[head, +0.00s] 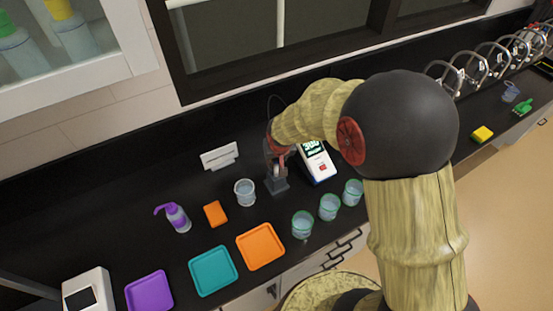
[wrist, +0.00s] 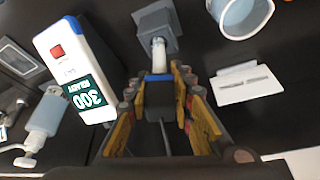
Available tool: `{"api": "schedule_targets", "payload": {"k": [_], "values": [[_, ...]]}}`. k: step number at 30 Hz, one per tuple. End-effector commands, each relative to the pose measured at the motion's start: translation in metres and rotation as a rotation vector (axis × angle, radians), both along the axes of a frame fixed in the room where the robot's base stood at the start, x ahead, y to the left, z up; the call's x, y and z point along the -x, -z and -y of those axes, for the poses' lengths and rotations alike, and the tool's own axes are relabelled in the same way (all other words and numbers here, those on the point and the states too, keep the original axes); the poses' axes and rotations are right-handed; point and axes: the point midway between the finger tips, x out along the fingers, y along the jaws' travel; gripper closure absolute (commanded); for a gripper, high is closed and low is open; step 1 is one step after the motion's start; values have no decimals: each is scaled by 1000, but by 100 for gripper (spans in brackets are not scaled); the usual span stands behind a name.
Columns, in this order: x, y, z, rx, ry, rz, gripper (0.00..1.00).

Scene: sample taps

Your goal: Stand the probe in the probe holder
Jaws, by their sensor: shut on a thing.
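The probe (wrist: 157,77) has a dark body, a blue collar and a pale tip in the wrist view. My gripper (wrist: 160,93) is shut on its body, and a thin cable trails from the back. The grey probe holder (wrist: 145,18) lies straight beyond the tip, and the tip overlaps it in the picture. I cannot tell whether the tip is inside the holder or just above it. In the head view my gripper (head: 277,152) is over the holder (head: 277,186). The probe is mostly hidden there.
A white meter (head: 318,163) stands right of the holder, close to my gripper. A clear beaker (head: 245,192) is to the left, with a white card stand (head: 220,157) behind. Several green-rimmed beakers (head: 329,207) and coloured trays (head: 213,270) line the front.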

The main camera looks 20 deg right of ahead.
Motion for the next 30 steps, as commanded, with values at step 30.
{"api": "schedule_targets", "payload": {"k": [30], "values": [[0, 44, 0, 0, 0, 1, 99]]}}
